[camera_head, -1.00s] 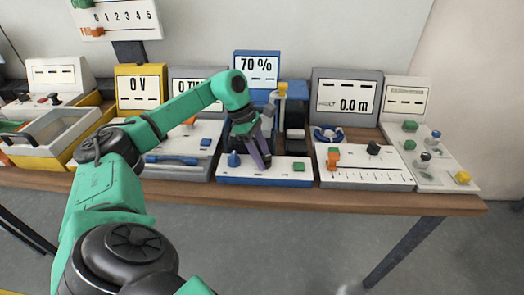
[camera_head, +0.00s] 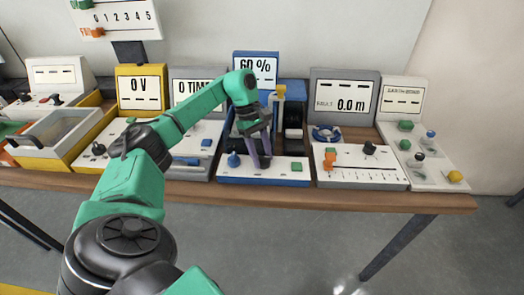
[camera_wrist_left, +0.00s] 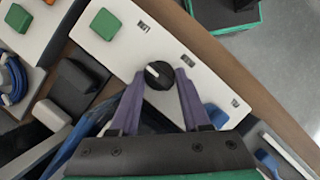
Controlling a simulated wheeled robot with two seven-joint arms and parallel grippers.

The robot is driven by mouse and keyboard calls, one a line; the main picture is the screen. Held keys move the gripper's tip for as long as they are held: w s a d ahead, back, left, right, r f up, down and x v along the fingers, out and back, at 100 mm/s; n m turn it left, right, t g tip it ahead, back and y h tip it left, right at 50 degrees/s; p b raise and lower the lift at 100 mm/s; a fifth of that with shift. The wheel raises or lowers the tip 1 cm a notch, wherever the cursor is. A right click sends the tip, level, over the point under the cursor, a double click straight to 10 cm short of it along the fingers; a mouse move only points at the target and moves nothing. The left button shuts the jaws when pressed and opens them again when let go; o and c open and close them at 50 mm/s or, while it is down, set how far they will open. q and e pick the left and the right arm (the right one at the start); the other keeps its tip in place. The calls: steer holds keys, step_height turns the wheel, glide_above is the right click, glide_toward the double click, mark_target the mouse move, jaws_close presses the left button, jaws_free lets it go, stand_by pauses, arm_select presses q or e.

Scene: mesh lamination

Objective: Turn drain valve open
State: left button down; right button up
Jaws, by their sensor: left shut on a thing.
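A black round knob (camera_wrist_left: 157,75) with a white mark sits on the white panel (camera_wrist_left: 200,65) of the blue-framed station. I take it to be the drain valve. My left gripper (camera_head: 262,160) reaches down onto this panel, its purple fingers (camera_wrist_left: 154,82) shut on the knob from both sides. In the head view the fingers largely hide the knob. The station's display (camera_head: 257,66) reads 60 %. My right gripper is not in view.
On the same panel, a blue knob (camera_head: 233,160) stands left of my gripper and a green button (camera_head: 297,167) right of it. A yellow-topped post (camera_head: 281,91) rises behind. Neighbouring stations, including one reading 0.0 m (camera_head: 345,95), stand close on both sides.

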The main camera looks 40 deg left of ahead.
arm_select(q)
steer(key=shift+r, duration=0.1)
steer(key=shift+c, duration=1.9)
jaws_free()
steer(key=shift+s, duration=0.1)
